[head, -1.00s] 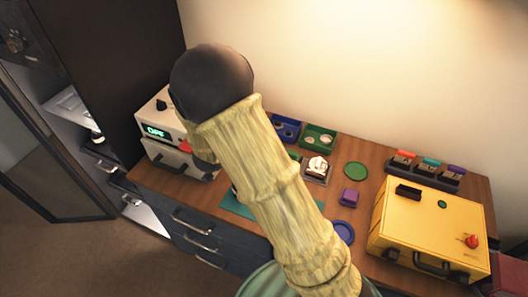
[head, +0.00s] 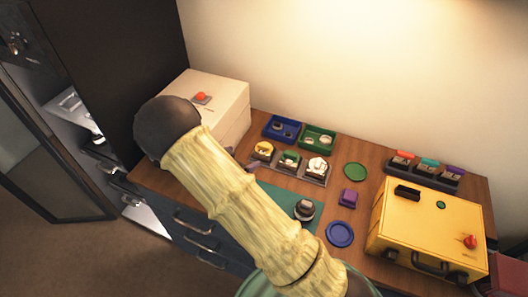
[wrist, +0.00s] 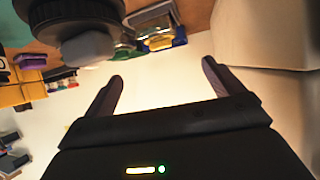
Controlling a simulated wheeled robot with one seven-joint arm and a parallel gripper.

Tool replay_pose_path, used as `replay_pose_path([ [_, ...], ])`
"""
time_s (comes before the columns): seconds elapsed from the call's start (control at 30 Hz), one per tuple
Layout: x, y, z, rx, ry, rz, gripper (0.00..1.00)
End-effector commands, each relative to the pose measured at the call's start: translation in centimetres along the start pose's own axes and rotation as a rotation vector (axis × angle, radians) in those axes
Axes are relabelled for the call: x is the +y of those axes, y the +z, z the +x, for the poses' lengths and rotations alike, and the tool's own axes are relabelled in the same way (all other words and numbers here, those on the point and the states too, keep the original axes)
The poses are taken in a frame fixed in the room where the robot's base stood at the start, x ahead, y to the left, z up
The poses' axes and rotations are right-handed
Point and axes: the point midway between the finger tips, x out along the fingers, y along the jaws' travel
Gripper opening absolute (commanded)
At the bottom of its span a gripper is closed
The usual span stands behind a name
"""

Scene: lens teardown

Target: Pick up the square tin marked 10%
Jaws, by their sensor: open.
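No 10% mark is readable in either view, so I cannot tell which object is the tin. Small squarish pieces with orange, teal and purple tops stand in a dark rack (head: 425,174) at the back right. A grey tray (head: 312,180) holds small pieces with yellow (head: 263,149), green (head: 289,160) and white (head: 318,165) tops. My gripper (wrist: 162,72) is open, with nothing between its fingers in the wrist view. In the head view my arm mostly hides it, near the white box.
A white box (head: 212,95) with a red button stands at left, a yellow case (head: 425,225) at right. Blue (head: 282,128) and green (head: 318,138) bins sit at the back. A dark round part (head: 304,210) is on a teal mat (head: 275,198). Green (head: 355,172) and blue (head: 340,234) discs lie flat.

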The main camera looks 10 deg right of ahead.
Motion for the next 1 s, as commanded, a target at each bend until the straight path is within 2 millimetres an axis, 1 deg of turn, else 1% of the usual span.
replay_pose_path([
  [0.03, 0.1, -0.2, 1.0, 0.002, 0.004, 0.000, 0.93],
  [0.3, 0.1, -0.2, 5.7, 0.001, 0.002, -0.001, 0.93],
  [0.4, 0.0, -0.2, 7.3, 0.001, 0.001, -0.001, 0.93],
  [0.5, 0.1, -0.1, 8.4, 0.000, 0.001, 0.000, 0.93],
  [0.6, 0.0, -0.1, 8.7, 0.000, -0.001, 0.001, 0.93],
  [0.87, 0.0, 0.0, 8.8, 0.000, -0.001, 0.001, 0.93],
  [1.0, 0.1, -0.1, 9.5, 0.000, 0.001, -0.001, 0.93],
])
